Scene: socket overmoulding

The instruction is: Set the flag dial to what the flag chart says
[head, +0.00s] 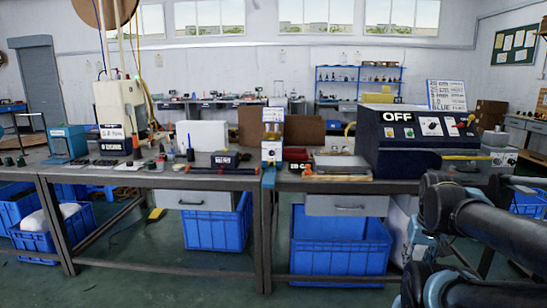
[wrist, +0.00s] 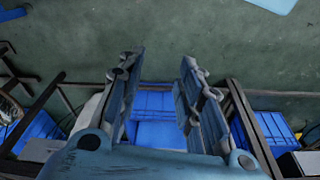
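A dark machine box (head: 370,150) with an "OFF" sign (head: 398,117) stands on the right bench. Its sloped front carries several small white panels with knobs or switches, including one white panel (head: 431,126); I cannot tell which is the flag dial. A white and blue chart board (head: 447,95) stands behind the box at its right. Its rows of text are mostly too small to read, though the lowest seems to include "BLUE". My gripper (wrist: 158,60) is open and empty in the wrist view, pointing at the floor and blue bins. In the head view its fingers are not visible.
My arm fills the right front of the head view. Blue bins (head: 340,245) stand under the benches. A small white device (head: 272,150), a wooden board (head: 304,130) and a flat tray (head: 341,162) sit left of the box. Open floor lies in front.

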